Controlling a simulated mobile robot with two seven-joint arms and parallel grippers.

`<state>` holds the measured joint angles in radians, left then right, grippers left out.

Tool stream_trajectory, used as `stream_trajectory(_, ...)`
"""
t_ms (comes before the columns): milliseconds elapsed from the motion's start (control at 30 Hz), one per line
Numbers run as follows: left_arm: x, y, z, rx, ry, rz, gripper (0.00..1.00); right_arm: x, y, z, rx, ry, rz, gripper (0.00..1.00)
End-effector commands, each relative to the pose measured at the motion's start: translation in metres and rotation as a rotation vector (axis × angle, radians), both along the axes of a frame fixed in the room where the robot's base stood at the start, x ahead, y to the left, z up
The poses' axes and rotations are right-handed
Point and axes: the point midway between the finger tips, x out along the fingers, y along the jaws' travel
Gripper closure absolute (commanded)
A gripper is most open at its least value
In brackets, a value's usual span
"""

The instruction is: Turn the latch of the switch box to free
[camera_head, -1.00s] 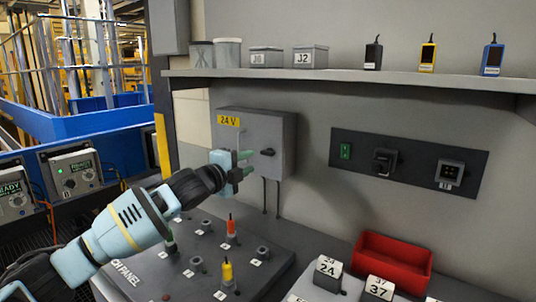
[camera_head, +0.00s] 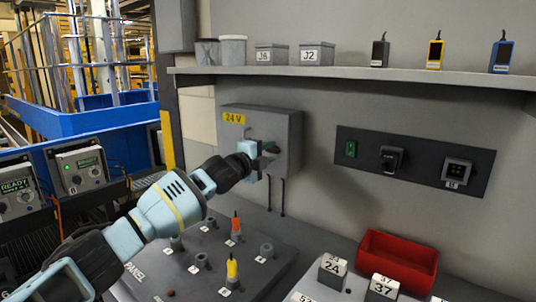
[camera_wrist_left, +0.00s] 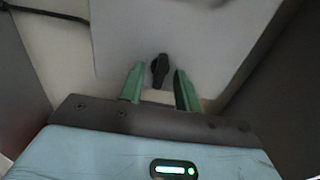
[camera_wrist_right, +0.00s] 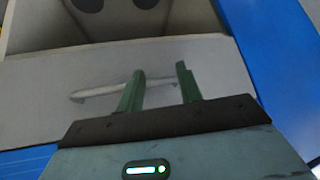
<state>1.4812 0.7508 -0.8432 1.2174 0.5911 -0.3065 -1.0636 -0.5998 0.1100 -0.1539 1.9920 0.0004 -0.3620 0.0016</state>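The switch box (camera_head: 290,130) is a grey box with a yellow 24 V label, fixed to the back wall. Its latch is a small black knob (camera_wrist_left: 160,70), seen in the left wrist view just ahead of and between the fingertips. My left gripper (camera_head: 268,155) is at the box's front; its green fingers (camera_wrist_left: 160,82) are open on either side of the latch, with a gap on both sides. In the head view the gripper hides most of the latch. My right gripper (camera_wrist_right: 158,75) is open and empty, away from the box, and not in the head view.
Below is a panel with several pegs, including an orange one (camera_head: 236,225) and a yellow one (camera_head: 232,266). A red bin (camera_head: 395,262) and numbered blocks (camera_head: 332,270) stand to the right. A shelf (camera_head: 370,73) runs above the box. A dark socket strip (camera_head: 415,160) is on the wall.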

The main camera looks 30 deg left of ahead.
Motion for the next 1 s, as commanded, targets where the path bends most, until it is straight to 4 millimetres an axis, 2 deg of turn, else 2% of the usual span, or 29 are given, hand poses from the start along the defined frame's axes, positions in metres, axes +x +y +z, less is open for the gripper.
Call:
stream_trajectory(267,0.0011,-0.0003,0.0003,0.001,0.000,0.000,0.67,0.0008,-0.0001,0.0002,0.000,-0.001,0.000,0.64)
stream_trajectory(533,0.0010,-0.0001,0.0001,0.000,0.000,0.000,1.00,0.0005,-0.0001,0.0004,0.000,-0.001,0.000,0.64)
stream_trajectory(1000,0.0008,-0.0003,0.0013,-0.067,0.009,0.000,1.00,-0.0003,-0.0003,0.0061,-0.001,-0.004,0.000,0.64)
